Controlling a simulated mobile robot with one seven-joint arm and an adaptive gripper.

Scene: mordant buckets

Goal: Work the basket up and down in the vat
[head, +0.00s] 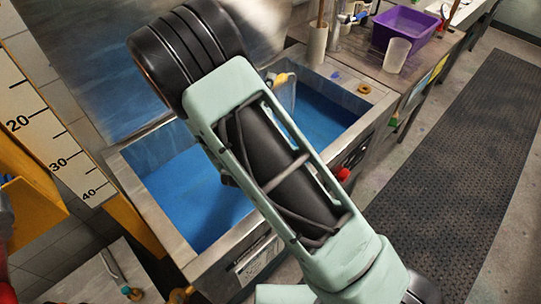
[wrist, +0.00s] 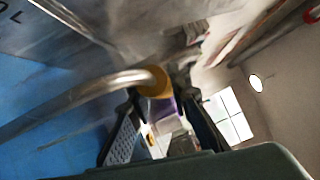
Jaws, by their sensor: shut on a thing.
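The vat (head: 128,178) is a steel rectangular tank of blue liquid in the middle of the head view. My arm crosses in front of it and hides part of the liquid. In the wrist view, my gripper (wrist: 160,104) is shut on the yellow-orange grip (wrist: 155,81) of a bent metal handle (wrist: 75,100). The handle's bar curves down to the left over the blue liquid (wrist: 35,105). A small yellow patch, perhaps this grip, shows beside my arm in the head view (head: 281,78). I cannot make out the basket's body in either view.
A purple tub (head: 403,27) and a pale cylinder (head: 396,55) stand on the bench at the upper right. A ruled board (head: 45,130) stands at the left. A dark floor mat (head: 470,170) lies clear at the right.

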